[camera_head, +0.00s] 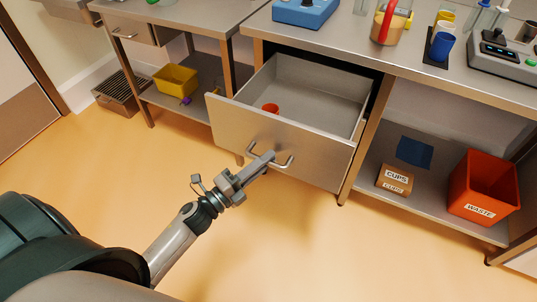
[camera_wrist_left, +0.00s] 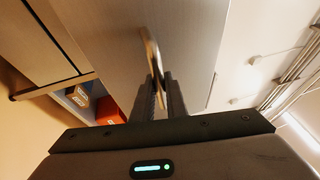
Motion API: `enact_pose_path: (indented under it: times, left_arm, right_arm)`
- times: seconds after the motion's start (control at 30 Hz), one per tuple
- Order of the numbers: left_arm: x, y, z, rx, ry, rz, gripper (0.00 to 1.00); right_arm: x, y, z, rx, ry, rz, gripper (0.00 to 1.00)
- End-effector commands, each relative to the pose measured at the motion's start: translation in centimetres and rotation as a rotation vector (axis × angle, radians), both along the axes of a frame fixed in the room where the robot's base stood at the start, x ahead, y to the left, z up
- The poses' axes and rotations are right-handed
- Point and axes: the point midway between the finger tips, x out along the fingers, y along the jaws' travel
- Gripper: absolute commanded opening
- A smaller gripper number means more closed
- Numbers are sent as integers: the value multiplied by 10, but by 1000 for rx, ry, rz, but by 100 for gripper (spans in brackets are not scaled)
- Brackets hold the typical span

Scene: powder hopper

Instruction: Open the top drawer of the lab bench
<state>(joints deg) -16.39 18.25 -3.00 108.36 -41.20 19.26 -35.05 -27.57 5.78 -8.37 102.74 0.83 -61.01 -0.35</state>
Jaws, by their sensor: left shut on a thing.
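The top drawer (camera_head: 260,143) of the lab bench (camera_head: 420,75) is pulled out, and its inside shows in the head view. A small red-orange cup (camera_head: 270,108) sits inside it near the front. My left gripper (camera_head: 266,160) is at the drawer's front, shut on the metal bar handle (camera_head: 284,160). In the left wrist view the fingers (camera_wrist_left: 160,95) close around the handle (camera_wrist_left: 150,50), against the grey drawer front (camera_wrist_left: 190,40). My right gripper is in neither view.
Below the bench, a shelf holds a box marked CUPS (camera_head: 395,180) and an orange bin marked WASTE (camera_head: 483,187). A yellow bin (camera_head: 176,80) stands under the left bench. The floor before the drawer is clear.

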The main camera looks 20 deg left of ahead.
Motion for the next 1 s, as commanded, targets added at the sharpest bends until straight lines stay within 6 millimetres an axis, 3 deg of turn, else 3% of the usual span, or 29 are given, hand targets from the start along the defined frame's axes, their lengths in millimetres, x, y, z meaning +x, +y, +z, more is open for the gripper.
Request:
enact_pose_path:
  times: [0.27, 0.3, 0.37, 0.77, 1.0]
  left_arm:
    - [0, 1, -1, 0, 1, 1, 0]
    - [0, 1, 0, 0, 1, 1, 22]
    - [0, 1, 0, 0, 1, 1, 31]
    - [-2, 1, -1, -1, 1, 1, 31]
    - [-21, 10, -6, -2, 2, 1, 31]
  right_arm:
    - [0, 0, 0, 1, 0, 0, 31]
    - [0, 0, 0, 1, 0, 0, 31]
    - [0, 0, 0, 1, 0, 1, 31]
    - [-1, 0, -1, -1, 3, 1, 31]
    - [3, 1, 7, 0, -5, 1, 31]
